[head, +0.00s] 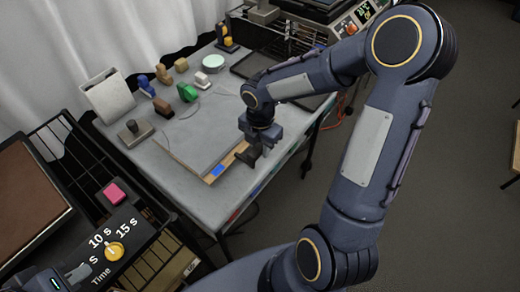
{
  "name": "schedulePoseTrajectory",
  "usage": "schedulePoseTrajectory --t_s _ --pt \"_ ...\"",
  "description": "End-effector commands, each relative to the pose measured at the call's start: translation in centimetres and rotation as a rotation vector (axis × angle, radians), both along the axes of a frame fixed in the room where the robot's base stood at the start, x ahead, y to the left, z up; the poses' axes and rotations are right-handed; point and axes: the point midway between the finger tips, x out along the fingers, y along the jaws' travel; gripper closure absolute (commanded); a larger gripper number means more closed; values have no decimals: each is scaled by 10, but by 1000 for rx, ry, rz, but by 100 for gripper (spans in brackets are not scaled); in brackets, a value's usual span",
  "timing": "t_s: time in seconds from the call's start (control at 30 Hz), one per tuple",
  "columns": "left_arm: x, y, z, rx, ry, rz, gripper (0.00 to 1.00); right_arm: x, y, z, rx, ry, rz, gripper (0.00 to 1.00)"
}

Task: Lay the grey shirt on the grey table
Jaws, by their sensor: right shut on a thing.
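The grey table (200,207) stands in the middle. A flat, thin grey piece (196,143), which looks like the grey shirt, lies on it near the front right edge, with a light brown strip and a blue tag along its front side. Its grey is close to the table's, so its outline is hard to make out. My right gripper (250,157) points down at the right corner of this piece and is shut at its edge; the fingers hide the exact grip. My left gripper (76,276) is partly in view at the lower left corner, and its jaws are unclear.
Small coloured blocks and holders, among them a green one (187,92), stand along the table's back. A dark tray (254,66) lies at the back right. A machine with a time dial (115,251) and pink button (114,193) is at front left. The table's front left is clear.

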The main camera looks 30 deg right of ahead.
Motion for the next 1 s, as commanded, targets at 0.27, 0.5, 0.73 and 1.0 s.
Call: schedulePoseTrajectory --t_s 0.27,0.5,0.73,1.0 --pt "0 0 2 0 0 0 100 1 0 2 1 -2 0 100" --pt "0 0 -4 0 0 0 100 1 0 -10 2 -1 1 100" --pt "0 0 -16 0 0 0 100 1 0 -27 1 -2 2 100" --pt "0 0 -17 0 0 0 100 1 0 -29 1 -3 2 100"
